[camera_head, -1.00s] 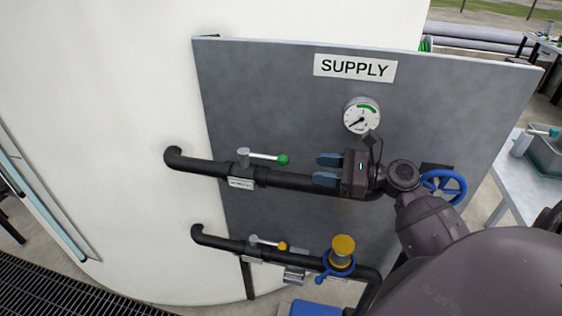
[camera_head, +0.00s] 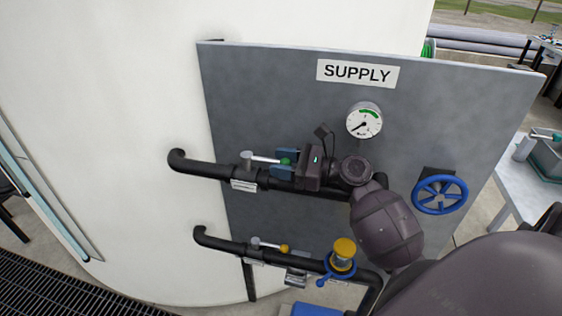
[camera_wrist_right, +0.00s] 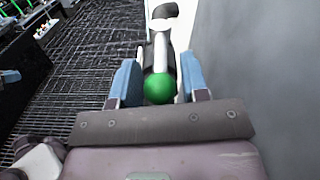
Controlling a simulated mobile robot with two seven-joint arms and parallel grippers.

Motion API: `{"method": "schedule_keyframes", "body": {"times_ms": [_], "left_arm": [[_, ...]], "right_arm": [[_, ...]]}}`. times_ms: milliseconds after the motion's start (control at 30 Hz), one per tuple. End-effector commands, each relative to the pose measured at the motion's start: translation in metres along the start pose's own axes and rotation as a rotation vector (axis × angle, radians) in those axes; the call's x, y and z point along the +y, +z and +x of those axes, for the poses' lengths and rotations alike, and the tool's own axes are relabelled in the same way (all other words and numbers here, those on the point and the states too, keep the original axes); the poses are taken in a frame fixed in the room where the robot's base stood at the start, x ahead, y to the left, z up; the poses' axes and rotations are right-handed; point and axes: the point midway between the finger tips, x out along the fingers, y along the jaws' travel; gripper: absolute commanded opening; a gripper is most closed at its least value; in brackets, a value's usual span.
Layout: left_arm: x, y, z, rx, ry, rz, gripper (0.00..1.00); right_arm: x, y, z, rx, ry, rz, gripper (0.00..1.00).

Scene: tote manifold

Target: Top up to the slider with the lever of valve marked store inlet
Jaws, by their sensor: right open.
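The upper black pipe (camera_head: 205,170) carries a valve with a white lever (camera_head: 264,159) that ends in a green knob (camera_head: 286,161). The label (camera_head: 244,185) under this valve is too small to read. My right gripper (camera_head: 281,164) is open at the lever's end, with its blue fingers on either side of the knob. In the right wrist view the green knob (camera_wrist_right: 160,88) sits between the two fingers, with a gap on both sides, and the lever (camera_wrist_right: 162,52) runs away from me. A long light-blue strip (camera_head: 45,215) runs along the tank at left; no slider is discernible on it.
A grey panel (camera_head: 450,110) with a SUPPLY sign (camera_head: 357,73) and a dial gauge (camera_head: 364,121) stands behind the pipes. A blue handwheel (camera_head: 440,195) is at right. The lower pipe (camera_head: 225,244) has a yellow-knobbed lever (camera_head: 270,246) and a yellow-topped blue valve (camera_head: 342,254).

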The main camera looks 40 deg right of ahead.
Motion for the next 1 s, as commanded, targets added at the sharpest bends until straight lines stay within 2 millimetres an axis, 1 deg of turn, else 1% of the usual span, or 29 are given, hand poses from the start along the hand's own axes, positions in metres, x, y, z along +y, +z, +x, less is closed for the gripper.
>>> {"method": "schedule_keyframes", "body": {"times_ms": [300, 367, 533, 600, 1000], "left_arm": [[0.0002, 0.0001, 0.0, 0.0, 0.0, 0.0, 0.0], [0.0002, 0.0002, -0.0001, 0.0, 0.0, 0.0, 0.0], [0.0002, 0.0002, 0.0, 0.0, 0.0, 0.0, 0.0], [0.0002, 0.0002, 0.0, 0.0, 0.0, 0.0, 0.0], [0.0002, -0.0016, -0.0008, 0.0, 0.0, -0.001, 0.0]], "right_arm": [[0.0002, -0.0002, 0.0028, 0.0, 0.0, 0.0, 0.41], [0.0001, -0.0002, 0.0028, 0.0, 0.0, 0.0, 0.34], [0.0001, -0.0001, 0.0026, 0.0, 0.0, 0.0, 0.08], [0.0001, -0.0001, 0.0026, 0.0, 0.0, 0.0, 0.0], [-0.0013, 0.0002, 0.0071, -0.001, 0.0, 0.0, 0.0]]}}
